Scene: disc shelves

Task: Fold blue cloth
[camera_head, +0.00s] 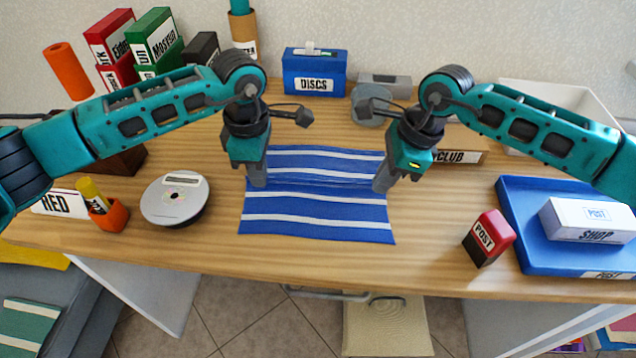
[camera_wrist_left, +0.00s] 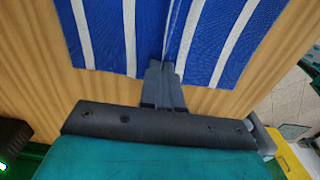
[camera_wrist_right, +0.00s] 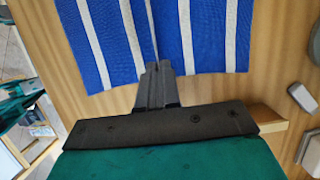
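The blue cloth (camera_head: 320,204) with white stripes lies on the wooden table, with a raised crease running across it between my two grippers. My left gripper (camera_head: 258,181) is at the cloth's left edge, pointing down. In the left wrist view its fingers (camera_wrist_left: 164,66) are together on the end of the crease in the cloth (camera_wrist_left: 205,40). My right gripper (camera_head: 382,184) is at the right edge. In the right wrist view its fingers (camera_wrist_right: 155,68) are together on the other end of the crease in the cloth (camera_wrist_right: 105,35). The cloth under the fingertips is hidden.
A silver disc player (camera_head: 175,200) and an orange cup (camera_head: 110,215) stand left. A red POST stamp (camera_head: 488,238) and a blue tray (camera_head: 525,215) are at right. A blue DISCS box (camera_head: 314,72) stands behind. The table's front edge (camera_head: 320,280) is close to the cloth.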

